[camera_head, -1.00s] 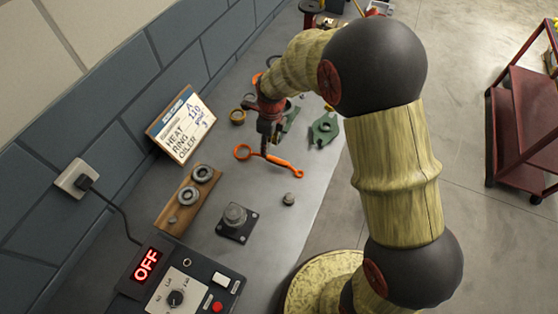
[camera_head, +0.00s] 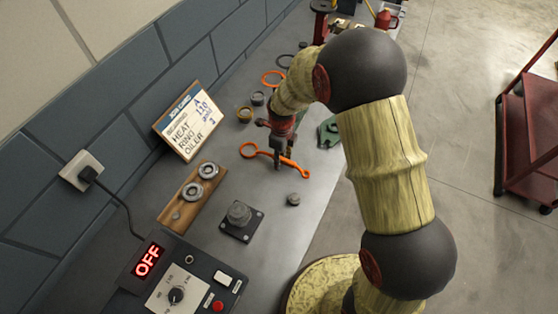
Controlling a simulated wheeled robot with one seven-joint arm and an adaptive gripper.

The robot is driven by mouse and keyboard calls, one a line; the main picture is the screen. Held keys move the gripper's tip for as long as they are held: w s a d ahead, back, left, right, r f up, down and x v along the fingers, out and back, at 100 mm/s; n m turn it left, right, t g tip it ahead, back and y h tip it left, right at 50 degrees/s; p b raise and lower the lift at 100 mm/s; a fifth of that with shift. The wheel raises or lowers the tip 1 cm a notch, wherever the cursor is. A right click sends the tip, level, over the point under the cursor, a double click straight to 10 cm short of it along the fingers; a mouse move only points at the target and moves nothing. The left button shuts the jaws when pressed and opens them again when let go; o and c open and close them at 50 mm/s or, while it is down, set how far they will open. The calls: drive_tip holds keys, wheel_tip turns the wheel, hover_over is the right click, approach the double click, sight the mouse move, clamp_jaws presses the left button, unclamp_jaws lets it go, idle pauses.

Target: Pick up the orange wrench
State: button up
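The orange wrench (camera_head: 299,168) lies on the grey bench top, with a ring at its left end and its handle running to the lower right. My gripper (camera_head: 278,165) points down over the middle of the wrench, and its fingertips overlap the handle in the picture. The fingers hide part of the handle. The view is too small to tell whether they are apart or closed on it, or whether they touch it.
A black square base with a round knob (camera_head: 238,214) and a small grey cylinder (camera_head: 293,199) stand nearer. A green part (camera_head: 328,131) lies to the right. The control box (camera_head: 181,281) reads OFF.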

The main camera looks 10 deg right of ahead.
drive_tip(key=shift+r, duration=0.1)
clamp_jaws()
idle(0.4)
idle(0.5)
